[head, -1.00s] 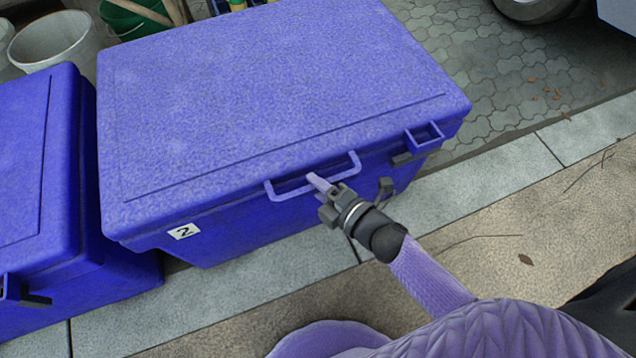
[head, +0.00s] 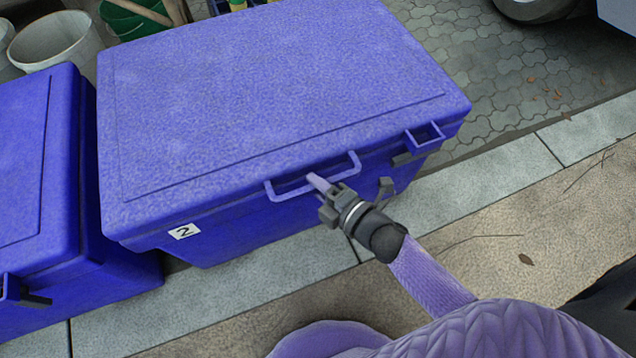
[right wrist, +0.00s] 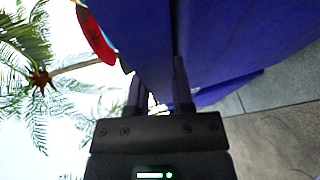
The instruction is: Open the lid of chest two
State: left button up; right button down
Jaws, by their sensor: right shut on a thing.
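Chest two (head: 215,240) is a blue box with a white label (head: 184,232) marked 2. Its broad lid (head: 270,90) is down. A blue bar handle (head: 285,190) sticks out from the lid's front edge. My right gripper (head: 318,183) is at the middle of this handle, shut on it; the grip hides part of the bar. In the right wrist view the two dark fingers (right wrist: 158,95) point at the blue chest wall (right wrist: 215,40); what lies between them is hard to make out. My left gripper is not in view.
Another blue chest (head: 35,180) stands close on the left. White buckets (head: 55,45) and a green bucket (head: 125,18) stand behind. A blue latch (head: 425,137) is at the lid's right front. Paving (head: 530,80) on the right is clear, with a vehicle wheel (head: 530,8) at the top.

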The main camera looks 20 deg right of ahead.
dwell(0.3)
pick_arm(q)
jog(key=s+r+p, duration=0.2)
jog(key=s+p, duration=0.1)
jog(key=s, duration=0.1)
pick_arm(e)
notch_tip(320, 180, up, 3)
jog(key=shift+w+f, duration=0.1)
jog(key=shift+w, duration=0.05)
pick_arm(q)
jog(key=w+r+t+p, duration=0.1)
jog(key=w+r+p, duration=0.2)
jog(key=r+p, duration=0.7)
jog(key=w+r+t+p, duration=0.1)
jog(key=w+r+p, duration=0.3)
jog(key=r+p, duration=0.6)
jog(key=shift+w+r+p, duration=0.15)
jog(key=shift+p, duration=0.85)
pick_arm(e)
jog(key=w+r, duration=0.4)
jog(key=r, duration=0.6)
jog(key=w+r, duration=0.4)
jog(key=r, duration=0.6)
jog(key=w+r, duration=0.4)
jog(key=r, duration=0.6)
jog(key=shift+r, duration=0.35)
jog(key=shift+c, duration=2.4)
grip_release()
